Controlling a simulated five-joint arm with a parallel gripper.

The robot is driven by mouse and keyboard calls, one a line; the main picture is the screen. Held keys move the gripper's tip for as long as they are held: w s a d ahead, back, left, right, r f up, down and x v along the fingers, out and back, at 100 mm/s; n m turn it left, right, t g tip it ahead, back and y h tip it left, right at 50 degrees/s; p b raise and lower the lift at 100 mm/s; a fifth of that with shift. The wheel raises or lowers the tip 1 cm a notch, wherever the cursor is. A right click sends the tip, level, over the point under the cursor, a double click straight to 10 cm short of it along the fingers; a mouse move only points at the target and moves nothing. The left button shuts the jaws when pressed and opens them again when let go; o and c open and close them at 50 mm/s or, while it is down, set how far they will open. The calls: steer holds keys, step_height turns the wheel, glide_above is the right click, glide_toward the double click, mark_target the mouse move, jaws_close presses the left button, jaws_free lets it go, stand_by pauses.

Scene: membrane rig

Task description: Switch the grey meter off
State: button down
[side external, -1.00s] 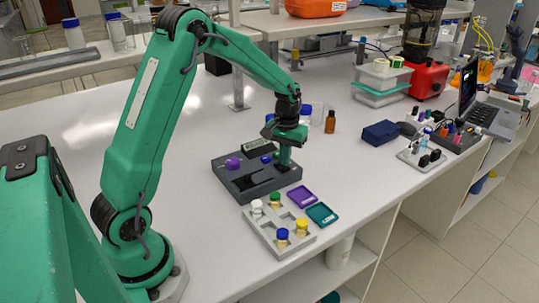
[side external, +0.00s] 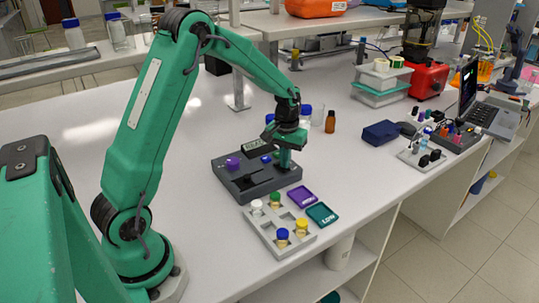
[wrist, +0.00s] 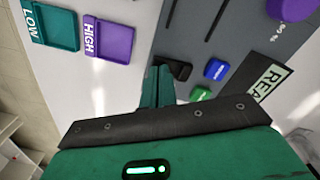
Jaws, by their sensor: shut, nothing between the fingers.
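The grey meter (side external: 228,182) lies on the white bench, with a purple knob, a blue button and a lit display (side external: 257,146). In the wrist view the display (wrist: 268,84) shows the letters "REA", the rest being cut off or covered. The wrist view also shows the blue button (wrist: 217,69), a green button (wrist: 201,93) and a black rocker switch (wrist: 180,70). My gripper (side external: 284,164) is shut and empty, low over the meter's right end. In the wrist view my fingertips (wrist: 158,73) are right beside the black switch; I cannot tell whether they touch it.
A purple tray marked HIGH (wrist: 110,40) and a teal tray marked LOW (wrist: 55,28) lie beside the meter. A grey rack (side external: 262,236) with several capped vials stands in front. A brown bottle (side external: 330,121) and blue-capped containers stand behind. Bench left of the meter is clear.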

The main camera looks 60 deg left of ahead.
steer(key=shift+f, duration=0.25)
steer(key=shift+r, duration=3.55)
steer(key=s+d+r+m+t, duration=0.3)
steer(key=s+d+r, duration=0.4)
steer(key=s+r, duration=0.35)
steer(key=s+d+r+m+t, duration=0.1)
steer(key=s+d, duration=0.4)
steer(key=s, duration=0.7)
steer(key=shift+s+r+m+t, duration=0.15)
steer(key=shift+m+t, duration=0.65)
steer(key=shift+m, duration=0.2)
